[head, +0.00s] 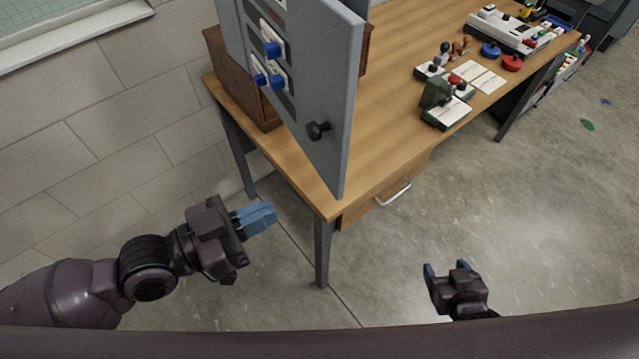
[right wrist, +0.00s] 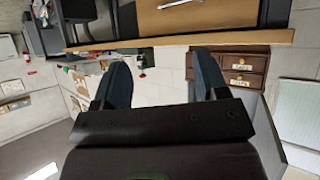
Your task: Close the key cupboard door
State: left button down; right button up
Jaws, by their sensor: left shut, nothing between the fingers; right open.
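The key cupboard door (head: 318,75) is a tall grey panel standing open, its lower corner above the desk's near corner. A black knob (head: 318,131) is on its left-facing side, low down. Blue-and-white fittings (head: 272,48) show further left on grey. The cupboard's body is mostly out of frame or hidden. My left gripper (head: 262,218) is shut and empty, below and left of the door, apart from it. My right gripper (head: 447,268) is open and empty, right of the desk's near leg; its fingers also show in the right wrist view (right wrist: 161,78).
The wooden desk (head: 385,125) has a drawer with a metal handle (head: 394,193). Stamps, cards and a white tray (head: 515,33) lie on its top. A brown wooden drawer unit (head: 230,85) is behind the door.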

aim_at(334, 183)
pick_arm(q)
jog(key=p+x, duration=0.1)
jog(key=x, duration=0.6)
jog(key=shift+w+d+r, duration=0.1)
jog(key=shift+w+d, duration=0.05)
jog(key=shift+d, duration=0.25)
jog(key=shift+p+x, duration=0.35)
jog(key=shift+x, duration=0.5)
